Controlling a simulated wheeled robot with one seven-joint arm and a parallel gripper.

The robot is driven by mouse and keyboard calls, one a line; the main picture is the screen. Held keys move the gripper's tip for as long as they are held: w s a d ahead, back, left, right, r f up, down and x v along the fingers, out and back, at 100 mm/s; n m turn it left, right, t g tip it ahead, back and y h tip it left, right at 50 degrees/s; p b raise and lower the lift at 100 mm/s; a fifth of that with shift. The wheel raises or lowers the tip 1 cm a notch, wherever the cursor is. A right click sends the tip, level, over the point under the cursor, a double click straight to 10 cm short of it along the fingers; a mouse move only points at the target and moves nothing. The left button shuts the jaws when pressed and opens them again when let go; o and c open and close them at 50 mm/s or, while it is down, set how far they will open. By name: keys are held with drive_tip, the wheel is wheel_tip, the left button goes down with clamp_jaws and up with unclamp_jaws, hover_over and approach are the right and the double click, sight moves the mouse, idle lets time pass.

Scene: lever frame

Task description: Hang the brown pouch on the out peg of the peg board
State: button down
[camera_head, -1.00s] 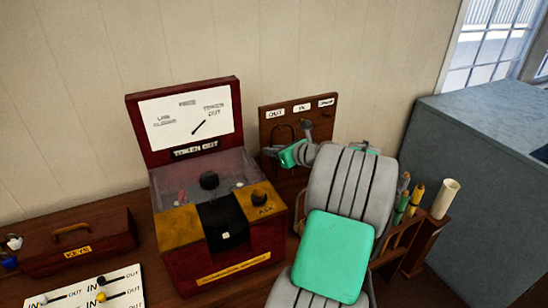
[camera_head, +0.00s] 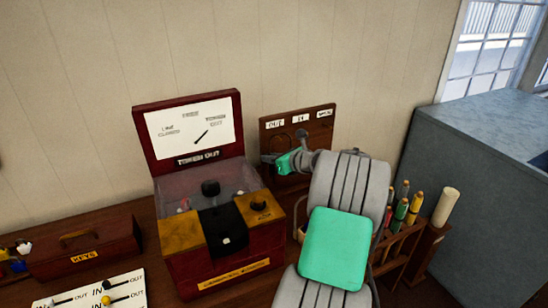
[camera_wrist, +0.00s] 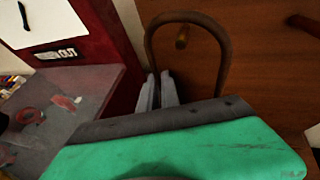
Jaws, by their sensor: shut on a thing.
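The peg board (camera_head: 325,135) is brown, with an OUT label at its left, IN in the middle and a third label at its right. My gripper (camera_head: 268,158) is in front of the board's left side, below the OUT label. In the wrist view its fingers (camera_wrist: 158,90) are shut at the lower left end of a brown loop, the brown pouch's strap (camera_wrist: 222,55). The loop stands as an upright arch, and the out peg (camera_wrist: 182,37) shows inside it. I cannot tell whether the loop is around the peg or in front of it. The pouch's body is hidden.
A red machine (camera_head: 218,270) with a raised dial lid stands close left of my gripper. A rack (camera_head: 398,240) of coloured sticks and a cream cylinder (camera_head: 445,207) are at the right. A KEYS box (camera_head: 85,250) and a white lever panel (camera_head: 100,292) are at the left.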

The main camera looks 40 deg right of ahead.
drive_tip(key=shift+w, duration=0.2)
drive_tip(key=c, duration=1.7)
unclamp_jaws()
drive_tip(key=shift+f, duration=0.1)
drive_tip(key=shift+c, duration=0.2)
drive_tip(key=shift+o, duration=0.9)
drive_tip(key=shift+s+d, duration=0.1)
drive_tip(key=shift+s, duration=0.1)
drive_tip(key=shift+o, duration=0.3)
drive_tip(key=shift+s+f+b, duration=0.1)
drive_tip(key=shift+s+b, duration=0.2)
drive_tip(key=shift+s, duration=0.05)
drive_tip(key=s+r+p, duration=0.4)
drive_tip(key=s+r, duration=0.2)
drive_tip(key=r, duration=0.2)
drive_tip(key=shift+s+p, duration=0.25)
drive_tip(key=shift+p, duration=0.05)
